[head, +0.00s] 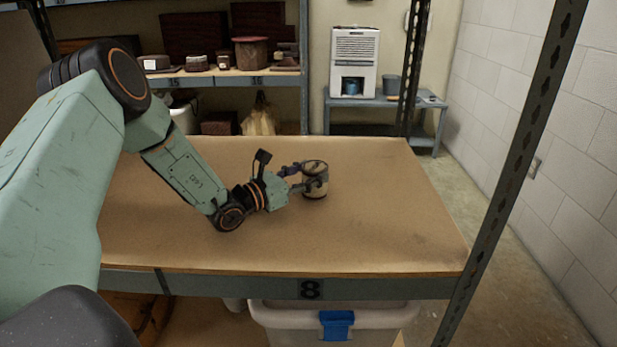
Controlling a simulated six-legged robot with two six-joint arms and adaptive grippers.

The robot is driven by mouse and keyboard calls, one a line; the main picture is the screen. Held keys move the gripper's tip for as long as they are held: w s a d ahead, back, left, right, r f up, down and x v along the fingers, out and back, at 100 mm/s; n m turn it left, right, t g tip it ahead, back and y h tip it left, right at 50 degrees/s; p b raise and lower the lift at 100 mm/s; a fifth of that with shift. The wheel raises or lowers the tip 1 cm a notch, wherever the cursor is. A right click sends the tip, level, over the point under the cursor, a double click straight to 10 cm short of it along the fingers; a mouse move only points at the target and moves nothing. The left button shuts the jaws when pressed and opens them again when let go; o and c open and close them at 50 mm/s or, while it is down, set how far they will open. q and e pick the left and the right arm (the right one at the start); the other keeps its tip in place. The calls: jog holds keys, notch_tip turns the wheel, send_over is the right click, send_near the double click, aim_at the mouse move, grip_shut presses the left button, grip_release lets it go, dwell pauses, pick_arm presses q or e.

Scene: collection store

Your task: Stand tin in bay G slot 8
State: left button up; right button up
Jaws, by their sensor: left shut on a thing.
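The tin (316,188) is a small cream cylinder with dark bands at its rim and base. It is upright over the wooden shelf board (390,225), right of the board's middle; I cannot tell whether its base touches the board. My left gripper (314,180) reaches in from the left and is shut on the tin, with its fingers around the tin's side. The shelf's front edge carries a black number 8 (311,289) below the tin. My right gripper is not in view.
A metal upright (515,160) stands at the board's right end. A lidded plastic bin (290,320) with a blue latch sits under the shelf. The board around the tin is bare.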

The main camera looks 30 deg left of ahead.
pick_arm(q)
jog(key=o, duration=1.4)
jog(key=shift+o, duration=0.2)
jog(key=shift+r, duration=0.15)
jog(key=p+v, duration=0.5)
jog(key=v, duration=0.5)
jog(key=shift+s+a+r, duration=0.1)
jog(key=shift+s+r, duration=0.05)
jog(key=shift+s, duration=0.1)
jog(key=shift+p+v, duration=0.3)
jog(key=shift+v, duration=0.45)
